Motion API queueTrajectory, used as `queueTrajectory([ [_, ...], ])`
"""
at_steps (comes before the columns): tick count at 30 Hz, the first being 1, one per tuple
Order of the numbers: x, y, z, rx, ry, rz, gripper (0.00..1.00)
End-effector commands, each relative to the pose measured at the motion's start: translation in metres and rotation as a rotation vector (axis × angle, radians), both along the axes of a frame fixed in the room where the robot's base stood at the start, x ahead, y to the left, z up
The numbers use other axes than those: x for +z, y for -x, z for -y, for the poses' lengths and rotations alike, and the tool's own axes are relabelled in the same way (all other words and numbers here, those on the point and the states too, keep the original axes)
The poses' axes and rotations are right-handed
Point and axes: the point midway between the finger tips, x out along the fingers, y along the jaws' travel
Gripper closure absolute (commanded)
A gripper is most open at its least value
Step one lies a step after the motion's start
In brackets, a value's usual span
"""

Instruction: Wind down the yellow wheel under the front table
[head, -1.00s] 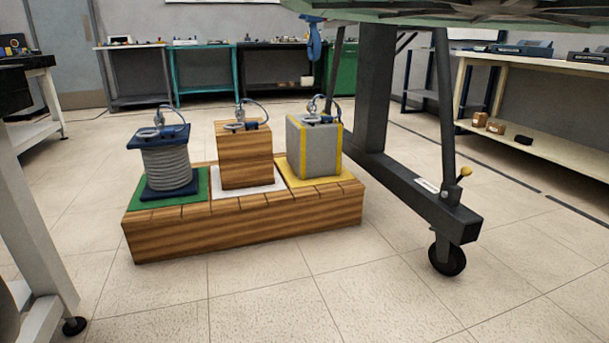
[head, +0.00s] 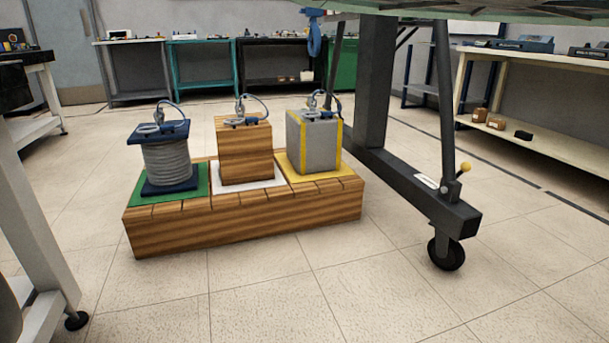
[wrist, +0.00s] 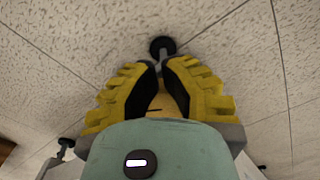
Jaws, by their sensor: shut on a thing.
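My gripper (wrist: 161,67) shows only in the wrist view, as two yellow ribbed fingers with black inner faces above a teal housing. The fingers are closed in around a yellowish thing (wrist: 178,98), which I take to be the yellow wheel. Most of it is hidden behind the fingers and housing, so its shape and turn angle cannot be told. In the head view, a dark-framed table (head: 375,85) with a green top edge stands at the right. A white-legged table (head: 35,235) is cut off at the left. No yellow wheel shows clearly in the head view.
A wooden platform (head: 250,232) carries a grey coil (head: 167,163), a wooden block (head: 244,155) and a grey block (head: 315,145) with yellow edges. A black caster (head: 446,255) and yellow-knobbed lever (head: 464,168) are on the dark frame. Floor in front is clear.

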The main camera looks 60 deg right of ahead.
Motion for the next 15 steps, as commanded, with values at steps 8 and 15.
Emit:
queueTrajectory([
  [8, 0.0023, -0.0026, 0.0014, -0.005, -0.003, 0.010, 1.00],
  [15, 0.0026, 0.0046, 0.0040, -0.005, -0.001, 0.006, 1.00],
])
